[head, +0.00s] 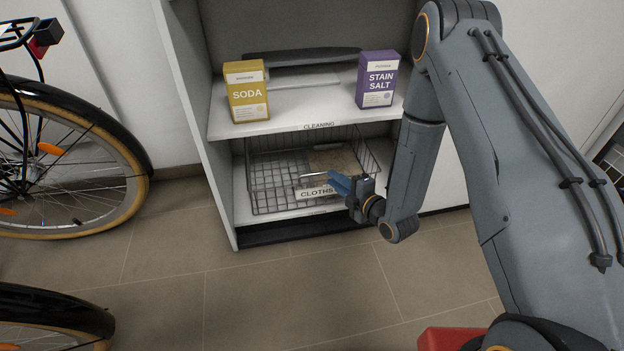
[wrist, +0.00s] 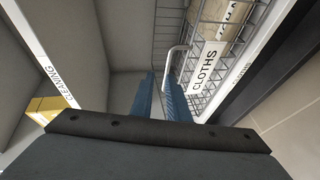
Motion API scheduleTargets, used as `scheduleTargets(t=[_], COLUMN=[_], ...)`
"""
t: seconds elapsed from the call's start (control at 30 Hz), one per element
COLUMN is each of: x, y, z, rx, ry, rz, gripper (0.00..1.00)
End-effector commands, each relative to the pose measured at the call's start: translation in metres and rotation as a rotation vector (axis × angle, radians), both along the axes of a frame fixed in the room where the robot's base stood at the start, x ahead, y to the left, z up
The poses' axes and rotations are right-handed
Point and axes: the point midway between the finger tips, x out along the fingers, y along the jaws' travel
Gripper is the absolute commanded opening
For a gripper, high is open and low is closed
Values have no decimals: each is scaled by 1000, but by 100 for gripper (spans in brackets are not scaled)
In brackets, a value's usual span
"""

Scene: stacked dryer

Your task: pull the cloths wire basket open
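The cloths wire basket (head: 272,188) sits on the lower shelf of the white cabinet, with a "CLOTHS" label (head: 314,193) on its front. It holds a beige folded item. A pale bar handle (head: 313,174) stands out from the front; it also shows in the wrist view (wrist: 173,53). My gripper (head: 336,180) is at the basket's front, by the right end of the handle. In the wrist view its two blue fingers (wrist: 160,85) are apart, with the handle bar reaching between the tips, close to the right finger. I cannot tell whether they touch it.
A yellow soda box (head: 247,91) and a purple stain salt box (head: 377,79) stand on the "CLEANING" shelf (head: 300,127) above the basket. A bicycle (head: 130,150) stands at the left. The tiled floor (head: 270,290) before the cabinet is clear.

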Motion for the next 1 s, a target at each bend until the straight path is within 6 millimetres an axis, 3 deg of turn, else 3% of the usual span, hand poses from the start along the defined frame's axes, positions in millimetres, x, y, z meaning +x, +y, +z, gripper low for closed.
scheduleTargets(t=[0.03,0.27,0.8,1.0], x=[0,2,72,87], y=[2,10,66,77], z=[-13,-22,-38,-41], rx=[1,1,2,1], ry=[-18,-60,-60,-58], rz=[10,29,28,27], gripper=[15,15,15,15])
